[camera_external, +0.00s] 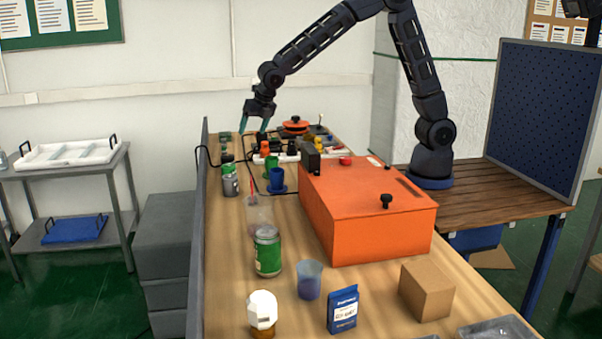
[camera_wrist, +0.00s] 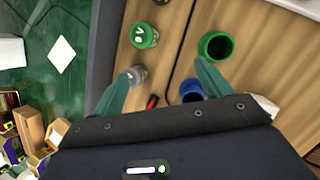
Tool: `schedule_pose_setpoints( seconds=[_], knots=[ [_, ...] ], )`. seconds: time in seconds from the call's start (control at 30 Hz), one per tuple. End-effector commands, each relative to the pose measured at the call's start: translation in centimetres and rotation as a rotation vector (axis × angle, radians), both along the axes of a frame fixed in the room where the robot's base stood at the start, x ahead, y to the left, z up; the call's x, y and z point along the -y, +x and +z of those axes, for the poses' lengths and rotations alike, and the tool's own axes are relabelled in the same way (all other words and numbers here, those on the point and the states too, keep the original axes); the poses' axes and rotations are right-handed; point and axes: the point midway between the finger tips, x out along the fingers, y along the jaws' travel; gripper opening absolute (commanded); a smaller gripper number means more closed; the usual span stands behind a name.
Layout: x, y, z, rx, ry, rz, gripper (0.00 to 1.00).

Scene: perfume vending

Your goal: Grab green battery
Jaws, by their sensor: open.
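I cannot clearly identify the green battery. A round green-topped object with white lettering (camera_wrist: 145,36) stands on the table in the wrist view, ahead of my gripper (camera_wrist: 164,68) and slightly left of its centre. It looks like the small green-topped cylinder (camera_external: 227,160) behind a grey can in the external view. Small dark green items (camera_external: 225,138) lie farther back, too small to tell apart. My gripper (camera_external: 253,131) is open and empty, pointing down above the far left part of the table. Its teal fingers are apart, with nothing between them.
A grey can (camera_wrist: 138,74) is beside the left finger. A green cup (camera_wrist: 215,46) and blue cup (camera_wrist: 192,90) are near the right finger. A dark cable (camera_wrist: 181,45) runs between. A grey panel (camera_external: 198,230) borders the table's left; an orange box (camera_external: 365,215) stands right.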

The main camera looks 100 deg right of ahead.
Motion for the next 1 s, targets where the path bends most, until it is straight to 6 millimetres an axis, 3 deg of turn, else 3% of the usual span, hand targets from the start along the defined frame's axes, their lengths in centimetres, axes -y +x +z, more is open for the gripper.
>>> schedule_pose_setpoints(
  seconds=[0.1,0.3,0.57,1.0],
  knots=[
    [0.5,2.7,-3.4,-0.041,-0.051,0.133,0.77],
    [1.1,5.6,-7.0,-0.085,-0.111,0.297,0.77],
    [1.4,6.6,-8.8,-0.100,-0.132,0.354,0.77],
    [2.6,8.2,-13.3,-0.099,-0.130,0.349,0.77]
  ],
)
